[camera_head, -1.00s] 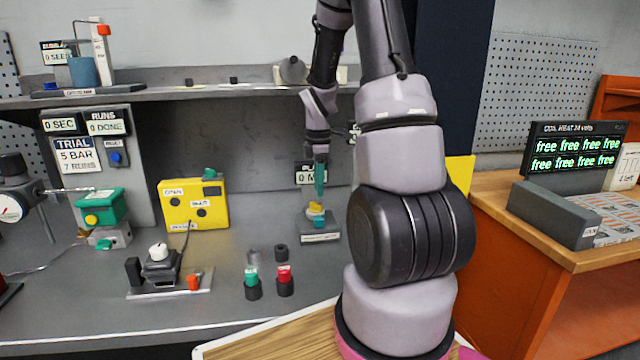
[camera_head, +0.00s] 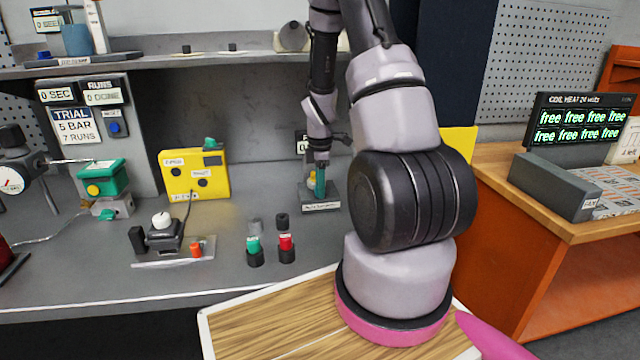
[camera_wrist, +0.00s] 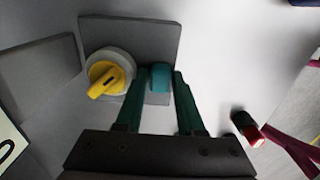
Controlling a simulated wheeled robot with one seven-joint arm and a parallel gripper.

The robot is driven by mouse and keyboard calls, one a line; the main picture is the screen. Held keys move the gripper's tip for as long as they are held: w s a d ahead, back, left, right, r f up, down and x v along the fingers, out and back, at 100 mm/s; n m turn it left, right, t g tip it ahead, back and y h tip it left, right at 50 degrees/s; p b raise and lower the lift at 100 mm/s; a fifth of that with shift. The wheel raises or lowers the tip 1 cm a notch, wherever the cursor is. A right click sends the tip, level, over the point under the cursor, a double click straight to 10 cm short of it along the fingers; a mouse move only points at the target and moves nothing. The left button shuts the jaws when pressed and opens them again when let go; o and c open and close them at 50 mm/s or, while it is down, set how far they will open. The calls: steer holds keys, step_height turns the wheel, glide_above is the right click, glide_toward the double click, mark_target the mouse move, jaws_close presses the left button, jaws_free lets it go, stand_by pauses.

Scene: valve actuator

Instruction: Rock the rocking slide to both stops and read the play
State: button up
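No part is readably labelled as the rocking slide. A green block with a yellow button (camera_head: 100,181) sits on a grey base at the left, beside a dial gauge (camera_head: 12,179) whose rod reaches toward it. The gauge reading is too small to read. My gripper (camera_head: 320,184) is away to the right, pointing down over a small labelled fixture (camera_head: 321,208). In the wrist view my gripper (camera_wrist: 160,76) has its two green fingers apart, either side of a teal block (camera_wrist: 160,78); contact is unclear. A yellow knob (camera_wrist: 108,76) is left of them on the same grey plate (camera_wrist: 128,30).
A yellow box (camera_head: 194,176) stands at the back. A white-knobbed device (camera_head: 163,232) and two small capped cylinders, green (camera_head: 254,245) and red (camera_head: 286,242), stand in front. A shelf (camera_head: 200,63) runs above. An orange bench (camera_head: 570,225) is at the right.

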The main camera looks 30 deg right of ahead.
steer(key=shift+c, duration=0.3)
jaws_close()
steer(key=shift+w+a, duration=0.1)
steer(key=shift+a, duration=0.1)
stand_by(0.6)
steer(key=shift+d, duration=0.4)
stand_by(1.4)
steer(key=shift+a, duration=0.25)
stand_by(0.7)
steer(key=o, duration=0.5)
jaws_free()
